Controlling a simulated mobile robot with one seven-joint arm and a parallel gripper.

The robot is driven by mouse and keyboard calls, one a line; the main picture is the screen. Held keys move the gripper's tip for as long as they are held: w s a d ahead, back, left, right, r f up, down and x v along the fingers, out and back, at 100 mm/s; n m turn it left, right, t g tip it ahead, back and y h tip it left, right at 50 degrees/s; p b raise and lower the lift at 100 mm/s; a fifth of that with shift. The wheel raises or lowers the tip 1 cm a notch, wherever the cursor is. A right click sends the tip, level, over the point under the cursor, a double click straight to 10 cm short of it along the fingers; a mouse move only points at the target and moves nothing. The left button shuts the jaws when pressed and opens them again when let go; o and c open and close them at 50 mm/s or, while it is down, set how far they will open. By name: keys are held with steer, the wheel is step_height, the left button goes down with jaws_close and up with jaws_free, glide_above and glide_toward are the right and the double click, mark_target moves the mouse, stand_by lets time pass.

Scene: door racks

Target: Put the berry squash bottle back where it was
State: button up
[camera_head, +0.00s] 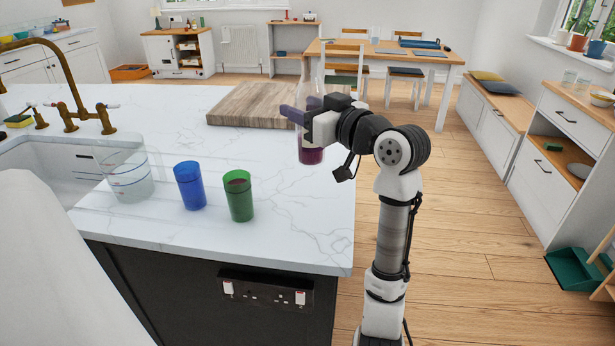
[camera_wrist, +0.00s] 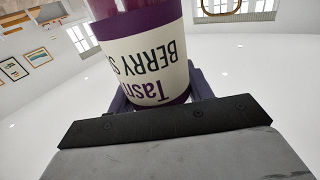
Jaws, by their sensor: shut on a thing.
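The berry squash bottle (camera_head: 311,155) is clear with dark purple squash low in it and a pale neck above. My gripper (camera_head: 300,113) is shut around its middle, over the right part of the white island worktop. The bottle looks upright; I cannot tell whether its base touches the worktop. In the wrist view the bottle (camera_wrist: 150,65) sits between the fingers (camera_wrist: 160,98), its cream label reading "BERRY S" upside down, with purple bands. The fingers hide part of the label.
A blue cup (camera_head: 189,186), a green cup (camera_head: 238,196) and a clear measuring jug (camera_head: 125,175) stand at the worktop's front left. A wooden board (camera_head: 255,104) lies behind the bottle. A sink (camera_head: 50,165) is at left. The worktop's right edge is close to the bottle.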

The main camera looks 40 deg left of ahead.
step_height(320, 180, down, 14)
steer(key=p, duration=0.1)
steer(key=shift+f+p, duration=0.15)
steer(key=shift+p, duration=0.2)
steer(key=shift+f, duration=0.2)
steer(key=o, duration=1.2)
